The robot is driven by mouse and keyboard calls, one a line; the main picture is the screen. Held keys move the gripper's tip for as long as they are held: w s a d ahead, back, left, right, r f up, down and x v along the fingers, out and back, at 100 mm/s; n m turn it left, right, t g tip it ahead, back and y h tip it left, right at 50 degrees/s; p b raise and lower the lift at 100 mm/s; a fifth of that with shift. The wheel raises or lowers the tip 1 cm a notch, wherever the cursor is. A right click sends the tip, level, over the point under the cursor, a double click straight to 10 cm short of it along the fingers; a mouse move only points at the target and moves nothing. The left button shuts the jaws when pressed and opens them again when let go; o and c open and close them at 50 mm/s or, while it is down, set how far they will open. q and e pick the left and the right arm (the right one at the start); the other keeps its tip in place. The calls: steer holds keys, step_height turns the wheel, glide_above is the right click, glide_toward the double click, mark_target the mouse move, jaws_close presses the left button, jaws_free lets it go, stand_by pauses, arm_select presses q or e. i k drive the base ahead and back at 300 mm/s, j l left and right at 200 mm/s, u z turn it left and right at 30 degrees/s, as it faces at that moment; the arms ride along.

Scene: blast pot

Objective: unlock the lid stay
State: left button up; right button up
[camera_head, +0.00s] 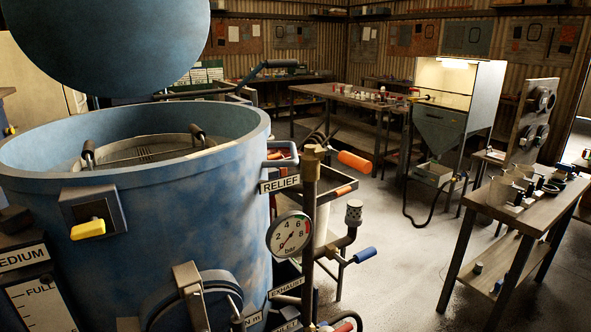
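The large blue pot (200,228) fills the left of the head view, with its top open. Its round blue lid (105,45) is raised above the rim and cut off by the top edge. A yellow handle (88,229) sticks out of a dark square block on the pot's front wall; I cannot tell whether it belongs to the lid stay. No part is clearly recognisable as the lid stay. Inside the mouth is a mesh screen (140,152) with two dark handles. Neither of my grippers is in view.
A pipe stand right of the pot carries a pressure gauge (289,234), an orange-handled lever (355,162) and a blue-handled lever (365,254). A wooden table (530,217) with small items stands at the right. Open floor (400,270) lies between them.

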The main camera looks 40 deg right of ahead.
mark_target(283, 171)
steer(key=l+u, duration=0.1)
steer(key=l, duration=0.75)
steer(key=l+u, duration=0.1)
steer(key=l, duration=0.75)
steer(key=k+l+u, duration=0.1)
steer(key=l, duration=0.8)
steer(key=k+l, duration=0.1)
steer(key=l, duration=0.75)
steer(key=i+u, duration=0.05)
